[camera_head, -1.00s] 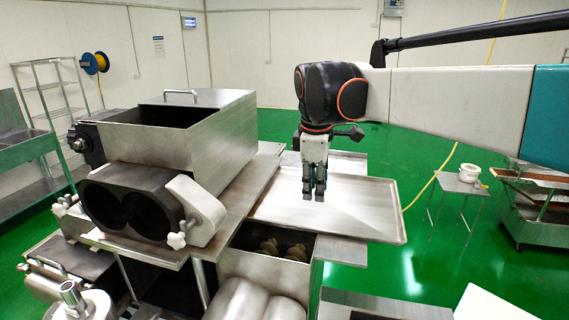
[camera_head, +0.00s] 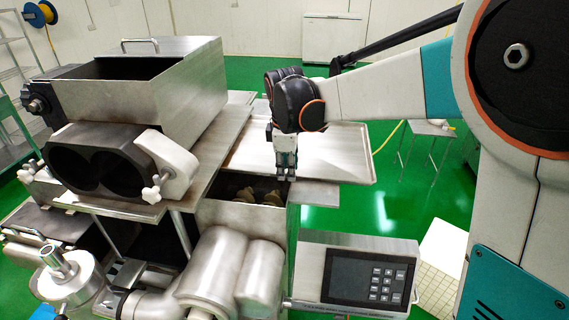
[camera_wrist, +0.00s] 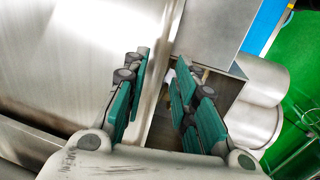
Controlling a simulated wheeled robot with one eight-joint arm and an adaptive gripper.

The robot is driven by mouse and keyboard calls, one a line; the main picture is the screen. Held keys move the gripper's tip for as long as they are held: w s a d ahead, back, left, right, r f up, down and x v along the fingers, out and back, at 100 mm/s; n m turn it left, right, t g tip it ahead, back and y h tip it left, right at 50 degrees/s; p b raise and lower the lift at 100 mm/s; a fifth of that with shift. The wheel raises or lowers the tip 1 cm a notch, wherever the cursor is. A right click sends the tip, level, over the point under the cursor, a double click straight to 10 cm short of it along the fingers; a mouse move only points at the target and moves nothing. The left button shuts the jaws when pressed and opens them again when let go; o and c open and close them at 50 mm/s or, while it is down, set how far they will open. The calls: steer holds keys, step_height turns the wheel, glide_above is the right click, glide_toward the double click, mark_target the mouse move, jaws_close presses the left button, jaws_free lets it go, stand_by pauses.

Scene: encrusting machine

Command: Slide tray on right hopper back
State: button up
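The tray (camera_head: 340,163) is a flat, shallow metal sheet with a raised rim, lying level to the right of the large upper hopper. It partly overhangs the right hopper (camera_head: 240,215), whose opening shows tan lumps inside. My gripper (camera_head: 286,173) points down at the tray's near edge, beside the hopper opening. In the wrist view my gripper (camera_wrist: 158,88) has its teal fingers apart, with the tray's edge between or below them. I cannot tell whether they touch it.
The upper metal hopper (camera_head: 140,85) stands at left. A control panel (camera_head: 358,275) with keypad sits in front at right, and rounded metal housings (camera_head: 225,275) lie below the hopper. A small stand (camera_head: 425,140) is behind at right.

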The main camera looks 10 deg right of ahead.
steer(key=shift+w+f, duration=0.1)
steer(key=shift+f, duration=0.65)
jaws_close()
steer(key=shift+w+r, duration=0.1)
steer(key=shift+w, duration=0.05)
